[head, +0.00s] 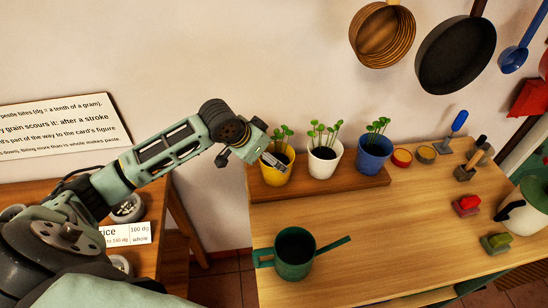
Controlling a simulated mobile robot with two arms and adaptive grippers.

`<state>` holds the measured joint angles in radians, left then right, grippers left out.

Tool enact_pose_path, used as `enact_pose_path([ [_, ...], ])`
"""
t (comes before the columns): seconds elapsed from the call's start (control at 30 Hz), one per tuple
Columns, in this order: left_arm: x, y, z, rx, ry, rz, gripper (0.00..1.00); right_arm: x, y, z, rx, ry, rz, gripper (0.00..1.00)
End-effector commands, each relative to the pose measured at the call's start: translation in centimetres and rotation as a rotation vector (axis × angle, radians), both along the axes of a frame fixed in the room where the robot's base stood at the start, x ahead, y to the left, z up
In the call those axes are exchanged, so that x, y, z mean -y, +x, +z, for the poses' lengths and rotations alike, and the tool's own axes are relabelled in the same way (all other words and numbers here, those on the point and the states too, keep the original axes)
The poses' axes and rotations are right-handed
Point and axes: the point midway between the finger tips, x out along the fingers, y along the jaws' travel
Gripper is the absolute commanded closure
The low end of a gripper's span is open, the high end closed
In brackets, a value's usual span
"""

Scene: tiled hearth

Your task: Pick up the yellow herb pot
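The yellow herb pot (274,178) holds small green seedlings and stands upright at the left end of a wooden board (345,185) on the table. My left gripper (273,162) reaches in from the left, and its fingers are at the pot's rim, in front of part of its soil and upper side. The fingers are small and partly overlap the pot, so I cannot tell whether they grip it. My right gripper is not in view.
A white pot (321,164) and a blue pot (373,158) stand to the right on the same board. A green watering can (294,254) stands in front, its spout pointing right. Pans (456,55) hang above on the wall. The table's middle is clear.

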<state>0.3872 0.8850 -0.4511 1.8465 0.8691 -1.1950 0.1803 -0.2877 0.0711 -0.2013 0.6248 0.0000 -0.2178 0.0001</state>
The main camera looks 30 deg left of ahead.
Motion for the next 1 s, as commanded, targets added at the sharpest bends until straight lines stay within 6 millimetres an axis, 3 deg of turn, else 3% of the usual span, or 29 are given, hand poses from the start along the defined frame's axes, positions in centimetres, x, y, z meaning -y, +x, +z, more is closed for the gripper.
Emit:
enact_pose_path([
  [0.47,0.5,2.6,-4.9,-0.004,-0.002,0.001,0.02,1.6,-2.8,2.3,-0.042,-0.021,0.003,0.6],
  [0.63,0.8,3.5,-6.4,-0.001,0.0,0.0,0.02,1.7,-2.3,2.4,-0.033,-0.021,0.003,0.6],
  [0.87,0.8,3.6,-6.7,0.0,0.002,0.0,0.02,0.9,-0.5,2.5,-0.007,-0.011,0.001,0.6],
  [1.0,0.8,3.5,-6.7,0.0,0.002,0.0,0.11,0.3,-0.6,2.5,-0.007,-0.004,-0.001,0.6],
])
